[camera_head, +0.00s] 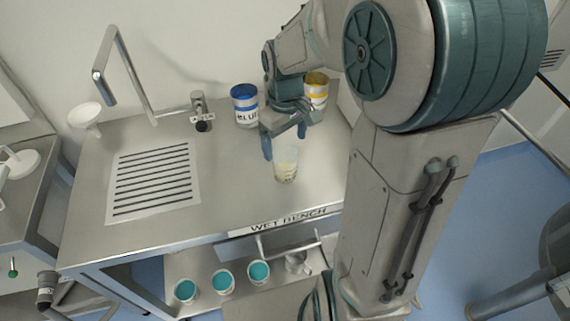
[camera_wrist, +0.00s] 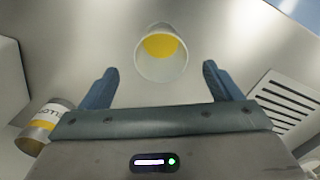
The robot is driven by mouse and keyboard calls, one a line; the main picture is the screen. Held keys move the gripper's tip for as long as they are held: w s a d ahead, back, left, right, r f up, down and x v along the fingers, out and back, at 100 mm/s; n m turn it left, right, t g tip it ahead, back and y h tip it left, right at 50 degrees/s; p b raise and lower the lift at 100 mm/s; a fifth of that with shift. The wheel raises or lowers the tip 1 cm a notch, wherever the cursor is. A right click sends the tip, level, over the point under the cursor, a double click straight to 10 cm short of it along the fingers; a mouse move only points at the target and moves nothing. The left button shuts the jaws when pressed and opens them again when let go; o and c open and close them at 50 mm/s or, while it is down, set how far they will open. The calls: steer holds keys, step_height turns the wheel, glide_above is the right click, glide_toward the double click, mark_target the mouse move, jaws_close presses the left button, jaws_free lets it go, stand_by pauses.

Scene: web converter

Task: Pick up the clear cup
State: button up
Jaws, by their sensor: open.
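The clear cup (camera_head: 285,166) stands upright on the steel bench top and has something yellow at its bottom. In the wrist view the cup (camera_wrist: 162,68) lies ahead of the fingers, centred between them, with its open rim towards the camera. My gripper (camera_head: 285,143) is open, above and just behind the cup in the head view. Its two blue fingers also show in the wrist view (camera_wrist: 160,82), spread apart, with nothing between their tips that I can see held.
A blue-labelled can (camera_head: 245,106) and a yellow-labelled can (camera_head: 316,92) stand behind the cup, the yellow one close to my arm. A drain grate (camera_head: 153,178) is at left, near a tap (camera_head: 201,112). Teal-filled cups (camera_head: 223,281) sit on the lower shelf.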

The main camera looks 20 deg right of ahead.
mark_target(285, 161)
step_height(285, 161, down, 7)
steer(key=shift+s+f+p, duration=0.1)
steer(key=shift+f+p, duration=0.1)
steer(key=shift+p, duration=0.2)
steer(key=shift+c, duration=0.4)
steer(key=c, duration=1)
